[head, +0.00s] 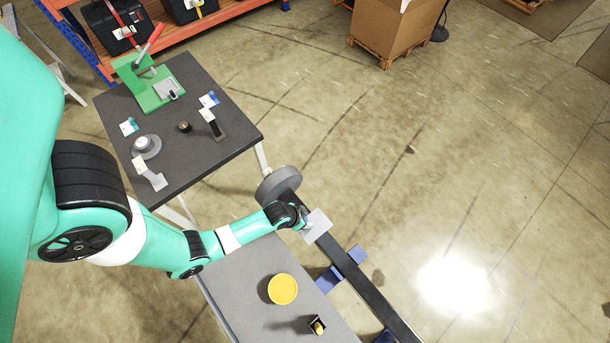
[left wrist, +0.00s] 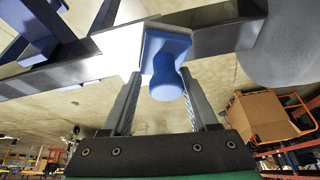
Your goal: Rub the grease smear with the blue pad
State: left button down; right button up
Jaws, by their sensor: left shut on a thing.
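My left gripper (head: 303,219) is at the dark bar (head: 345,265), close to its grey round end piece (head: 278,184). In the left wrist view, the fingers of my left gripper (left wrist: 162,105) are on either side of the blue pad's rounded handle (left wrist: 166,85) and shut on it. The pad's blue block meets or overlaps the bar (left wrist: 70,72) in that view. A pale plate (head: 318,226) shows at the gripper in the head view. I cannot tell whether the pad touches the bar. I cannot make out the grease smear. My right gripper is not in view.
A grey table (head: 240,275) below the arm holds a yellow round tub (head: 283,289) and a small black box (head: 317,324). Blue supports (head: 330,279) are at the bar. A dark table (head: 215,155) carries a green fixture (head: 150,85) and small parts. Floor at right is clear.

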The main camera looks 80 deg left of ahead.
pick_arm(q)
jog(key=shift+f+b, duration=0.85)
jog(key=shift+f, duration=0.2)
jog(key=shift+w+d+r, duration=0.1)
jog(key=shift+d, duration=0.15)
jog(key=shift+w+d+r, duration=0.1)
jog(key=shift+w+d, duration=0.3)
jog(key=shift+d, duration=0.4)
jog(key=shift+w+d, duration=0.35)
jog(key=shift+d, duration=0.45)
jog(key=shift+f, duration=0.2)
jog(key=shift+s+a, duration=0.25)
jog(key=shift+a, duration=0.25)
jog(key=shift+s+a+r+p, duration=0.1)
jog(key=shift+s+a+p, duration=0.2)
jog(key=shift+a, duration=0.4)
jog(key=shift+s+a+p, duration=0.25)
jog(key=shift+s+a, duration=0.05)
jog(key=shift+a, duration=0.35)
jog(key=shift+s+f, duration=0.1)
jog(key=shift+f, duration=0.1)
